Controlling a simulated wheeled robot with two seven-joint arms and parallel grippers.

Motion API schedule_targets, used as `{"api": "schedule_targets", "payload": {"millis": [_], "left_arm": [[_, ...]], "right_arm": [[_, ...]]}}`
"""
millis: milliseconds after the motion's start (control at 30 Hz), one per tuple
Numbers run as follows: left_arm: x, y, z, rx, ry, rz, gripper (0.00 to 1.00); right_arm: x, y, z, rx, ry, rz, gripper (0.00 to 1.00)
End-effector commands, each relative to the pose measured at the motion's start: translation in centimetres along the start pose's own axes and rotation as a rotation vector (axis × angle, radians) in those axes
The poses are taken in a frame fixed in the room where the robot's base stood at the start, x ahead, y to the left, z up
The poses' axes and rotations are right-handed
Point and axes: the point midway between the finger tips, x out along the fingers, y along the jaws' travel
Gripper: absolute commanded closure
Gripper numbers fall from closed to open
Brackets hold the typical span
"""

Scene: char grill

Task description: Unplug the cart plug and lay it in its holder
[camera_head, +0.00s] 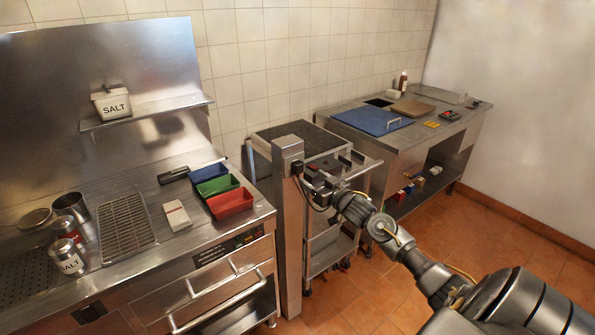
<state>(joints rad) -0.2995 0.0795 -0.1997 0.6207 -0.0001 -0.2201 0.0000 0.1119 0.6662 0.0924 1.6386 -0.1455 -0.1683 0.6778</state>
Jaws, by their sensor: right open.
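A dark plug (298,168) sits at the upper part of a steel post (289,235) in the middle of the view. A dark cable (309,200) loops down from it toward the right. The cart (324,248) stands right behind the post. A small dark fitting on the cart (345,157) may be the plug's holder; I cannot tell. My right gripper (316,186) is open beside the plug, just right of the post, in front of the cart. Whether its fingers touch the plug is too small to tell. My left gripper is out of view.
At left, a steel counter (135,262) holds a rack, shakers and blue, green and red bins (231,202). At back right, another counter (440,128) carries a blue lid (371,121) and a cutting board (411,108). Tiled floor (500,222) is clear at right.

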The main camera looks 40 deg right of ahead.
Motion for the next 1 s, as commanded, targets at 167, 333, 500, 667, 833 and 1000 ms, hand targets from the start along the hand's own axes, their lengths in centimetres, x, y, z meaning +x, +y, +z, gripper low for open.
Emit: {"api": "schedule_targets", "payload": {"millis": [167, 333, 500, 667, 833, 1000], "left_arm": [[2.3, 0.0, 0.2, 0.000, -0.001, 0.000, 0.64], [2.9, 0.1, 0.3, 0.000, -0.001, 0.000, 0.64], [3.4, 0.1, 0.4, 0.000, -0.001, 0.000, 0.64], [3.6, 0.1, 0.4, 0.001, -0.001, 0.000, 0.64], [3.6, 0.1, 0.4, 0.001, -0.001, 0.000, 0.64], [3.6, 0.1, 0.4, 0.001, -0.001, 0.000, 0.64]], "right_arm": [[2.6, 0.0, 0.4, 0.000, 0.003, 0.001, 0.38], [4.8, 0.0, 0.1, 0.001, 0.001, 0.001, 0.38], [6.4, 0.1, 0.1, 0.001, 0.000, 0.001, 0.38], [7.2, 0.0, 0.1, 0.000, 0.000, 0.000, 0.38], [7.4, 0.0, 0.0, 0.000, 0.000, 0.000, 0.38], [7.4, 0.0, 0.0, 0.000, 0.000, 0.000, 0.38]]}}
